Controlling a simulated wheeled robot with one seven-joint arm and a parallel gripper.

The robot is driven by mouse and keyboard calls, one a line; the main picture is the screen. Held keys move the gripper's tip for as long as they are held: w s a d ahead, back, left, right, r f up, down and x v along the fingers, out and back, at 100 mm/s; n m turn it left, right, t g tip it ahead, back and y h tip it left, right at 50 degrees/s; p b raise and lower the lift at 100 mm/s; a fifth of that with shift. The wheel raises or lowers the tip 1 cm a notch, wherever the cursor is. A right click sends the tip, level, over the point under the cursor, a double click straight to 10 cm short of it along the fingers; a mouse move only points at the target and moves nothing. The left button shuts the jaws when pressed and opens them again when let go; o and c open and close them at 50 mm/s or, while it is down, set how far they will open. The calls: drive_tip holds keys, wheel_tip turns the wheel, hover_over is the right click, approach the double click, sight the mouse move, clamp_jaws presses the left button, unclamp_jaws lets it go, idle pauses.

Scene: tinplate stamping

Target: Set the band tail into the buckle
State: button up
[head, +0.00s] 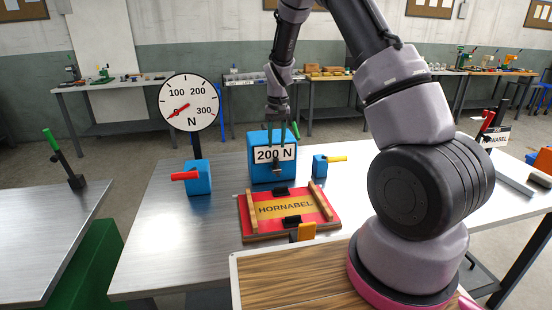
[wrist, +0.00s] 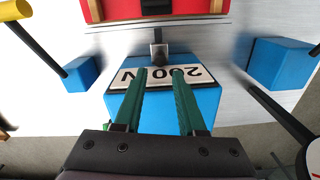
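A red case lettered HORNABEL (head: 250,222) lies flat on the metal table. A black piece (head: 281,191) sits at its far edge and another (head: 292,221) at its near edge. I cannot tell which is the buckle or the band tail. An orange block (head: 303,232) stands at the near edge. Behind the case is a blue block (head: 258,170) with a 200 N plate (head: 275,154). A small dark-and-grey part (wrist: 158,50) sticks out from its case-facing side. My gripper (wrist: 159,74) is open and empty over the blue block, its green fingers apart by the plate.
A blue block with a red handle (head: 198,180) stands left and one with a yellow handle (head: 320,166) right. A round dial (head: 189,102), its red needle at the low end, rises on a post behind. Bare table lies left of the case.

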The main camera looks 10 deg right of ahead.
sight(276, 159)
wheel_tip(276, 159, down, 7)
drive_tip(key=shift+a+r, duration=0.1)
idle(0.3)
clamp_jaws()
idle(1.3)
